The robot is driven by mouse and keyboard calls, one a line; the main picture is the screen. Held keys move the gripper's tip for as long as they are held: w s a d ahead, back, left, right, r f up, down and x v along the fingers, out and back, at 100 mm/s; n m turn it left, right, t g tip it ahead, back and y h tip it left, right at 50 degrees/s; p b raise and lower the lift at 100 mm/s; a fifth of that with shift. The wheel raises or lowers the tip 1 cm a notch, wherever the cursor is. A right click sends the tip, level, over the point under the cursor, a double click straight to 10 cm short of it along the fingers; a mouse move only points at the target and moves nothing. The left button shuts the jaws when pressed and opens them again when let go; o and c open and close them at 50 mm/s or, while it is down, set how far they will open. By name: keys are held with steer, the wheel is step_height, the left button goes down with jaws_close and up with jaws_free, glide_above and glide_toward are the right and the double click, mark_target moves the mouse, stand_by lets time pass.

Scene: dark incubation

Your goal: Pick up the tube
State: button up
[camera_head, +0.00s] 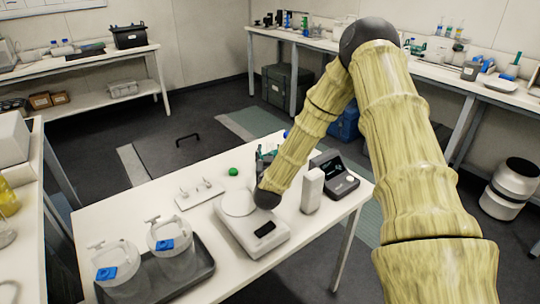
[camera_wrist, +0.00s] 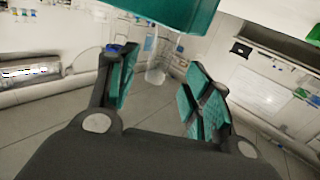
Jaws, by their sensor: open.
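My gripper (camera_wrist: 165,95) is open, with teal-padded fingers spread apart in the wrist view. In the head view my gripper (camera_head: 265,155) is mostly hidden behind my own arm, above the back part of the white table. A clear, pale object (camera_wrist: 156,74) shows between and beyond the fingers. It may be the tube, but it is too small and blurred to be sure. A large teal shape (camera_wrist: 170,12) crosses the top of the wrist view close to the camera. I cannot make out a tube for certain in the head view.
A balance (camera_head: 265,238) stands under my wrist on the white table (camera_head: 120,215). A white block (camera_head: 312,190), a dark device (camera_head: 338,180), a small pegged stand (camera_head: 200,194) and a green item (camera_head: 233,171) are nearby. A dark tray (camera_head: 205,268) holds two jars (camera_head: 170,240) at front left.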

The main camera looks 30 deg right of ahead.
mark_target(270, 149)
steer(key=shift+p+x, duration=0.3)
steer(key=shift+x, duration=2.05)
steer(key=shift+d+f, duration=0.1)
steer(key=shift+f, duration=0.05)
steer(key=c, duration=0.9)
